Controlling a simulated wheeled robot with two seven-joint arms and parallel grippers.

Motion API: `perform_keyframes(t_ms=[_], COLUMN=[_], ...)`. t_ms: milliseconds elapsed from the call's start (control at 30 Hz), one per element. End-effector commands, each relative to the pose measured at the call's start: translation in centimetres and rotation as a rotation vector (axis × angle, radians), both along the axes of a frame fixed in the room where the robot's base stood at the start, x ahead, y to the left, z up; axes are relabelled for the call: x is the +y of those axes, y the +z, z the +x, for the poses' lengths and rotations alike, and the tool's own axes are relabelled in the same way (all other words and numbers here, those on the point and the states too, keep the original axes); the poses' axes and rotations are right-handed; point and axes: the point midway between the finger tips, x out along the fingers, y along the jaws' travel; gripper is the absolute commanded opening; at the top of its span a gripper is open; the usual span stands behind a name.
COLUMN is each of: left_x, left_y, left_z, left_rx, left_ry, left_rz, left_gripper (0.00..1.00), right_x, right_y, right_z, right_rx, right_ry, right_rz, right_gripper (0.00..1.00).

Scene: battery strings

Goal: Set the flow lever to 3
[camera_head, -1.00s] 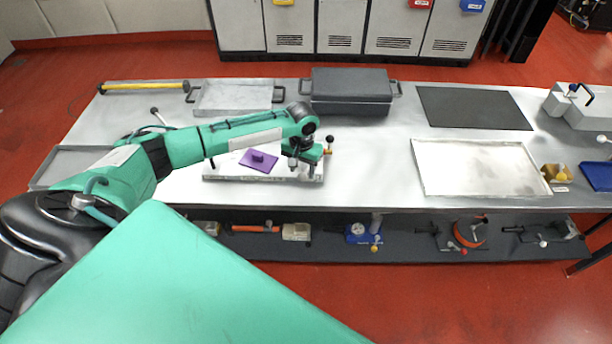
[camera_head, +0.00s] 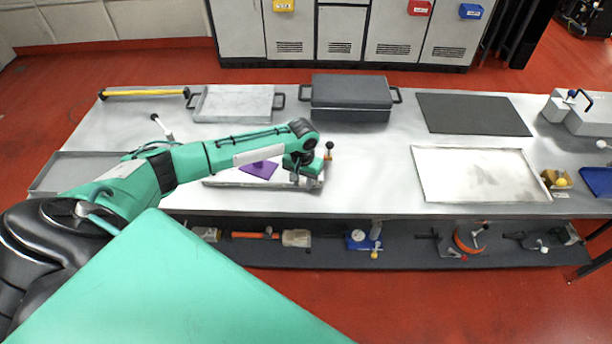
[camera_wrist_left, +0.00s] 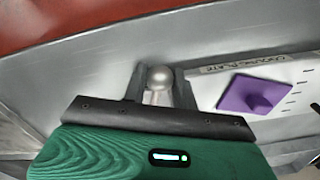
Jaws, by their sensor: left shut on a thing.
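A pale plate (camera_head: 222,183) with a label strip and tick marks lies on the bench; the strip and marks show in the left wrist view, the writing too small to read surely. A purple square piece with a raised grip (camera_head: 262,170) lies on it, also in the left wrist view (camera_wrist_left: 254,94). My left gripper (camera_wrist_left: 159,87) is shut on a round-headed metal knob (camera_wrist_left: 160,75), which I take to be the flow lever's end. In the head view the left gripper (camera_head: 299,179) is at the plate's right end. The lever's setting cannot be read. My right gripper is out of view.
A black-knobbed post (camera_head: 329,147) stands just right of the gripper. Behind are a grey tray (camera_head: 234,103) and a dark lidded box (camera_head: 350,97). A dark mat (camera_head: 472,114) and a shallow metal tray (camera_head: 480,173) lie right. Tools fill the shelf below.

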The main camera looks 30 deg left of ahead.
Motion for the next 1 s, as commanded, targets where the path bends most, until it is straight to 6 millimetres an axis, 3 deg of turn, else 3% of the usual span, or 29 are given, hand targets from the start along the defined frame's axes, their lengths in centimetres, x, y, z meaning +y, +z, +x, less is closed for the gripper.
perform_keyframes(t_ms=[633,1000], left_x=[-1.4,-1.6], left_y=[0.2,0.0], left_z=[0.4,0.4], left_rx=[0.001,0.000], left_ry=[0.169,0.206], left_rz=[-0.001,0.000], left_gripper=[0.05,0.05], right_x=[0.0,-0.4], right_y=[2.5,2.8], right_z=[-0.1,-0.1], right_rx=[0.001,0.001], right_ry=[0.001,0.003], right_rz=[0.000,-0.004], right_gripper=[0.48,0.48])
